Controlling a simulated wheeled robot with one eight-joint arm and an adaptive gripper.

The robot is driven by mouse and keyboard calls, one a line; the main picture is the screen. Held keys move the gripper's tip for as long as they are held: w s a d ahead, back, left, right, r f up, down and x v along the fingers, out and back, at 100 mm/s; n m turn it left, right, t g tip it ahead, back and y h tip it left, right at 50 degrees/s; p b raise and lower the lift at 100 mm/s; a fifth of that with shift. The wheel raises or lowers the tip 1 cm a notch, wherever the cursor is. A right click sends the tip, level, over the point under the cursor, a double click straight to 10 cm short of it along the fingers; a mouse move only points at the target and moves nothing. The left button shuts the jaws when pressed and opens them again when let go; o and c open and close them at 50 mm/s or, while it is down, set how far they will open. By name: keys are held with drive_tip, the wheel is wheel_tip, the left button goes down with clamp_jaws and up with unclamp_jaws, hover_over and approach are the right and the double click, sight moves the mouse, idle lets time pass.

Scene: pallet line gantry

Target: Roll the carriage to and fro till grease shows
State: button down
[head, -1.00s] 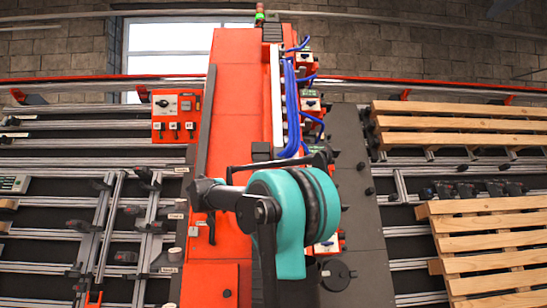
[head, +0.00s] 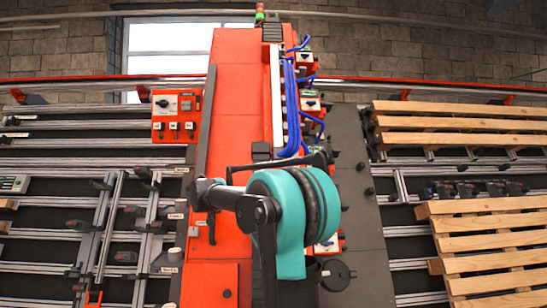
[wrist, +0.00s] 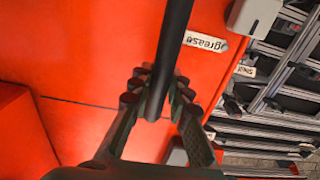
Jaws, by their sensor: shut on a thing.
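The tall red gantry body (head: 238,110) rises through the middle of the head view; I cannot tell which part of it is the carriage. A long black bar (head: 207,125) runs down its left side. In the wrist view my gripper (wrist: 153,92) is shut around a black bar (wrist: 175,35), in front of a red panel. In the head view my gripper (head: 199,195) is small and dark at the bar's lower part. A white label reading "grease" (wrist: 205,41) shows upside down on the red panel. I can make out no grease.
A red control box (head: 177,116) with switches is left of the gantry. Metal rails (head: 75,160) with dark fittings fill the left. Wooden pallets (head: 490,240) lie on the right. Blue hoses (head: 291,105) run down the gantry's right side. A white box (wrist: 255,18) is near the label.

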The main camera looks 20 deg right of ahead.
drive_tip(key=shift+d, duration=0.15)
drive_tip(key=shift+s+d, duration=0.3)
drive_tip(key=shift+d, duration=0.6)
drive_tip(key=shift+s+d, duration=0.3)
drive_tip(key=shift+d, duration=0.55)
drive_tip(key=shift+s+d, duration=0.3)
drive_tip(key=shift+d, duration=0.75)
drive_tip(key=d, duration=0.1)
drive_tip(key=s+d, duration=0.1)
drive_tip(key=d, duration=0.3)
drive_tip(key=shift+s, duration=0.4)
drive_tip(key=shift+w+a, duration=0.15)
drive_tip(key=shift+a, duration=0.2)
drive_tip(key=shift+w+a, duration=0.1)
drive_tip(key=shift+a, duration=0.1)
drive_tip(key=shift+d, duration=0.15)
